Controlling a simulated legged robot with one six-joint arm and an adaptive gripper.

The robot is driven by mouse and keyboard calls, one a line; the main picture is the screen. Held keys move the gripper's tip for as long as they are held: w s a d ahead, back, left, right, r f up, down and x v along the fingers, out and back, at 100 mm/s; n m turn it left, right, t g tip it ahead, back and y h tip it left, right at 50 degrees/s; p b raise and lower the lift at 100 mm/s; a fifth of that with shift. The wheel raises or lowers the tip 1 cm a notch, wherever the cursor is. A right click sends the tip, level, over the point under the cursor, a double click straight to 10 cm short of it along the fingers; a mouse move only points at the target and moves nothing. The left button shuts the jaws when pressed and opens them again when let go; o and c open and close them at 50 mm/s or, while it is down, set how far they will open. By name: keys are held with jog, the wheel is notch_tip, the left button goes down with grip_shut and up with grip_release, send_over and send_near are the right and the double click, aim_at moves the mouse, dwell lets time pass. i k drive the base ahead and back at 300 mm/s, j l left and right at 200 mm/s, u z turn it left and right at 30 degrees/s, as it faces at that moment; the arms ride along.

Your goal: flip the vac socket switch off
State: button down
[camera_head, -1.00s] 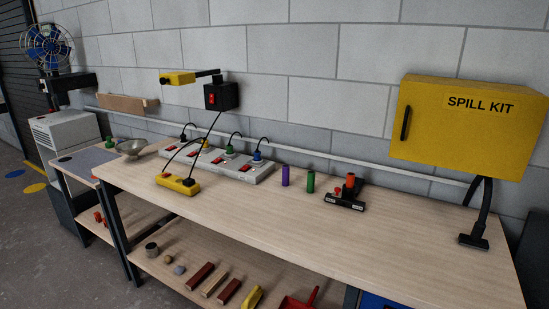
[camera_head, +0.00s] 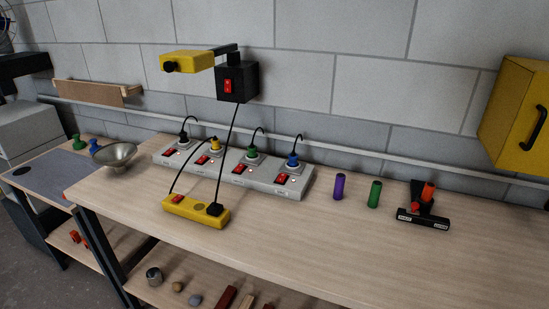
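A grey socket strip (camera_head: 227,181) lies on the wooden bench against the wall. It carries several red rocker switches, including a far left one (camera_head: 169,152), a second (camera_head: 202,160), a third (camera_head: 241,170) and a far right one (camera_head: 281,180). Small bright lights show beside the switches. A black plug (camera_head: 184,141), yellow plug (camera_head: 214,145), green plug (camera_head: 252,154) and blue plug (camera_head: 292,160) sit in its sockets. Labels on its front edge are too small to read, so I cannot tell which socket is vac. My gripper is not in view.
A yellow power block (camera_head: 190,211) lies in front of the strip, its cables rising behind it. A black wall box (camera_head: 238,80) with a red switch and a yellow arm device (camera_head: 187,62) hang above. A purple cylinder (camera_head: 339,187) stands to the right.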

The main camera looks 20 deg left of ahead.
aim_at(281, 177)
jog(key=i+j, duration=0.1)
jog(key=j, duration=0.35)
jog(key=i+j, duration=0.1)
jog(key=j, duration=0.35)
jog(key=i+j, duration=0.15)
jog(key=j, duration=0.3)
jog(key=i+j, duration=0.1)
jog(key=j, duration=0.4)
jog(key=i+j, duration=0.1)
jog(key=j, duration=0.35)
jog(key=z, duration=0.05)
